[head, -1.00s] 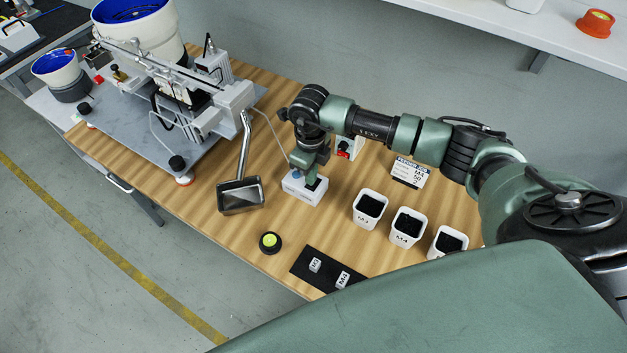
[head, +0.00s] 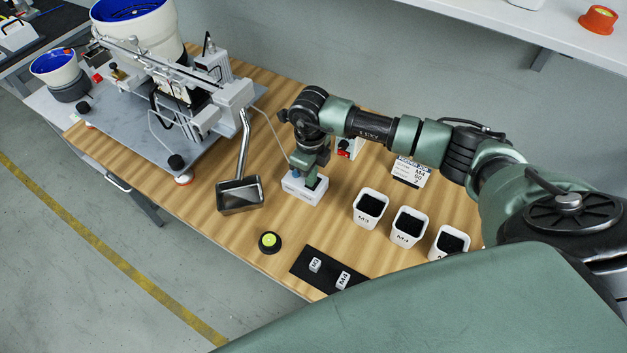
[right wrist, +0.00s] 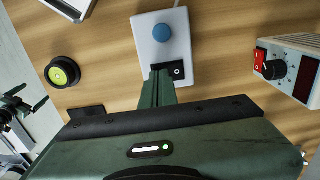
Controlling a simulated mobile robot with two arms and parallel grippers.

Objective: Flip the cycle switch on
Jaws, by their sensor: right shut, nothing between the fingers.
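The white control box (head: 300,195) stands on the wooden table, below my right wrist. In the right wrist view the box (right wrist: 153,55) carries a round blue button (right wrist: 162,32) and a small black rocker switch (right wrist: 178,70) with white marks. My right gripper (right wrist: 160,73) is shut and empty, its fingertips over the lower edge of the box, just left of the rocker. I cannot tell whether they touch it. In the head view the right gripper (head: 310,178) points down at the box and hides part of its top. My left gripper is not in view.
A metal scoop-like tray (head: 240,196) is left of the box, and a black and yellow-green knob (head: 270,242) is in front. White bins (head: 370,208) stand to the right. A device with a red switch (right wrist: 262,60) is close on the right.

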